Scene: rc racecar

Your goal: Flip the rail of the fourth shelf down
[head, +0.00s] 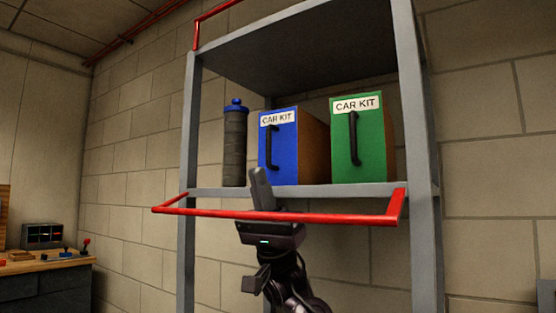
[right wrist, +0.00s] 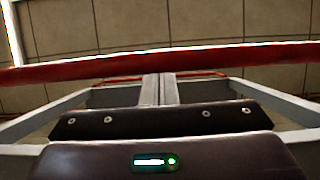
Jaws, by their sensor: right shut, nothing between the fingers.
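The red rail (head: 330,218) of the shelf holding the car kits sticks out in front of the grey shelf board (head: 225,192). Its front bar sits slightly below the board's edge in the head view, with a short side arm at each end. My right gripper (head: 260,178) is shut and empty, pointing up at the rail left of its middle. Its fingers overlap the front bar in the picture; whether they touch is unclear. In the right wrist view, the shut fingers (right wrist: 160,88) point toward a red bar (right wrist: 150,62) crossing the whole picture. My left gripper is not in view.
A dark cylinder with a blue cap (head: 235,145), a blue car kit box (head: 278,150) and a green one (head: 357,140) stand on the shelf. Another red rail (head: 215,12) rises at the shelf above. A workbench (head: 45,262) stands far left.

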